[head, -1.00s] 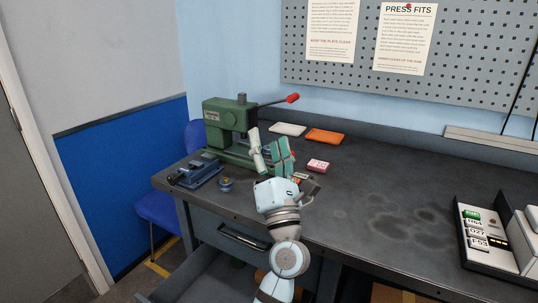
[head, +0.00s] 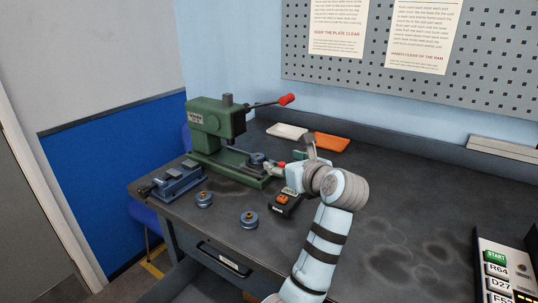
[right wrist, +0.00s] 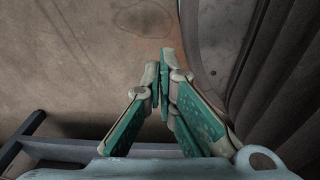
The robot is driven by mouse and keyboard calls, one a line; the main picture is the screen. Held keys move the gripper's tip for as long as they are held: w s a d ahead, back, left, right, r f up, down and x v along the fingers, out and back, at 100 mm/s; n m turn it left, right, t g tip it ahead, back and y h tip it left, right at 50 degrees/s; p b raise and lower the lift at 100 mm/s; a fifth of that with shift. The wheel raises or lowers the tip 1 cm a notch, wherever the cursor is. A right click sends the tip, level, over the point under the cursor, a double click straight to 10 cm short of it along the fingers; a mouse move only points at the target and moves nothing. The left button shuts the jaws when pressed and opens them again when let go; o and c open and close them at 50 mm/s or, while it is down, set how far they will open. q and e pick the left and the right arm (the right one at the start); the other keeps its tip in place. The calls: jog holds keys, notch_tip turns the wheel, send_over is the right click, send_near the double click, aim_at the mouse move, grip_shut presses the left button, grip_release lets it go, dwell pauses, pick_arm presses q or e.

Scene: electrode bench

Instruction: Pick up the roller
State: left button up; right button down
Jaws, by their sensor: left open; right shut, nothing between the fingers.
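Two small blue-grey, spool-shaped pieces with brass centres, which look like rollers, stand on the dark bench: one roller (head: 204,199) beside the vise and another roller (head: 249,219) nearer the front edge. A similar round blue-grey piece (head: 257,160) sits on the base of the green press (head: 212,128). My left gripper (head: 273,170) is open and points left, close to the piece on the press; I cannot tell if they touch. My arm hides part of the bench. In the right wrist view my right gripper (right wrist: 164,62) is shut and empty, over a tan, floor-like surface.
A blue-grey vise (head: 178,180) stands at the bench's left end. A black box with an orange top (head: 284,203) lies below my left gripper. White (head: 287,131) and orange (head: 331,142) pads lie behind. A keyed panel (head: 497,268) is at right; the bench between is clear.

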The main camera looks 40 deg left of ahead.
pick_arm(q)
jog(key=b, duration=0.1)
send_near(260, 159)
jog(key=w+a, duration=0.2)
jog(key=x, duration=0.2)
jog(key=b+x, duration=0.1)
jog(key=x, duration=0.3)
jog(key=shift+s+a+r, duration=0.15)
jog(key=shift+s+a, duration=0.1)
jog(key=shift+a, duration=0.2)
jog(key=shift+w+a, duration=0.15)
jog(key=shift+a, duration=0.15)
jog(key=shift+d, duration=0.1)
jog(key=c, duration=1.3)
grip_shut()
pick_arm(e)
jog(key=shift+d+f, duration=0.25)
jog(key=shift+f, duration=0.85)
